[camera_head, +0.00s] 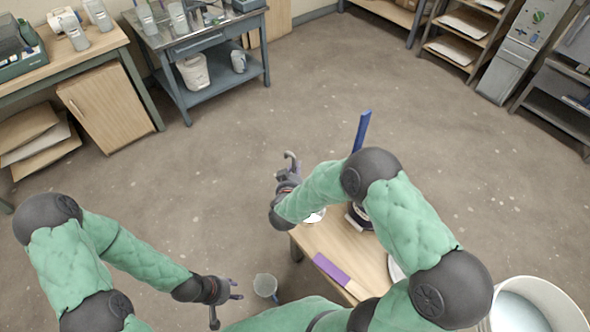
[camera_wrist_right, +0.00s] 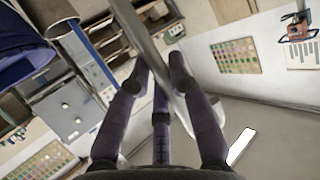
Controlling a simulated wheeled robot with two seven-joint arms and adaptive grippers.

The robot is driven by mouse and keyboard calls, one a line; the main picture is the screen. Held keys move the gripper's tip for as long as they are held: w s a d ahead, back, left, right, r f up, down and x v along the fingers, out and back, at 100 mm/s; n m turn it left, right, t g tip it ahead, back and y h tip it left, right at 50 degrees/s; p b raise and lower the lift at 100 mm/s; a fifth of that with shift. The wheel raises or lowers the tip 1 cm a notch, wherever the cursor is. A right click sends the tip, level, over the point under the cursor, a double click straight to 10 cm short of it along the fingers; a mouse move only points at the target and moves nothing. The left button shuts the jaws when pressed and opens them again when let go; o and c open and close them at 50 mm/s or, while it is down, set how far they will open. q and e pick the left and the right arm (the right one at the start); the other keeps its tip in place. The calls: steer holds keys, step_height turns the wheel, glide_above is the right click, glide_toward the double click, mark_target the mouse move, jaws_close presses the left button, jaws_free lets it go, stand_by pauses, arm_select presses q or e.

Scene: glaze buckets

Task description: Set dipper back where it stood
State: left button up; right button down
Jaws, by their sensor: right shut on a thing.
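My right gripper (camera_head: 287,170) is above the far left corner of the small wooden table (camera_head: 335,240). In the right wrist view its fingers (camera_wrist_right: 165,85) are closed around a grey metal rod (camera_wrist_right: 148,40), which looks like the dipper's handle. My left gripper (camera_head: 237,290) is open and empty, low at the left of the table, beside a grey cup-like container (camera_head: 265,285).
On the table are a purple block (camera_head: 331,271), a dark-based object (camera_head: 358,216) partly behind my arm, and an upright blue bar (camera_head: 361,131). A large white bucket (camera_head: 535,308) stands at lower right. Benches line the back left, shelves the back right. The floor between is clear.

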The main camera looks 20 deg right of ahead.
step_height(320, 180, down, 6)
steer(key=b, duration=0.4)
steer(key=shift+f+b, duration=0.45)
steer(key=shift+b, duration=0.15)
stand_by(0.5)
steer(key=shift+c, duration=2.2)
jaws_free()
steer(key=shift+s+a+r, duration=0.1)
steer(key=shift+s+a, duration=0.05)
steer(key=shift+s, duration=0.15)
steer(key=p+v, duration=0.8)
steer(key=v, duration=0.6)
steer(key=shift+a, duration=0.1)
stand_by(0.8)
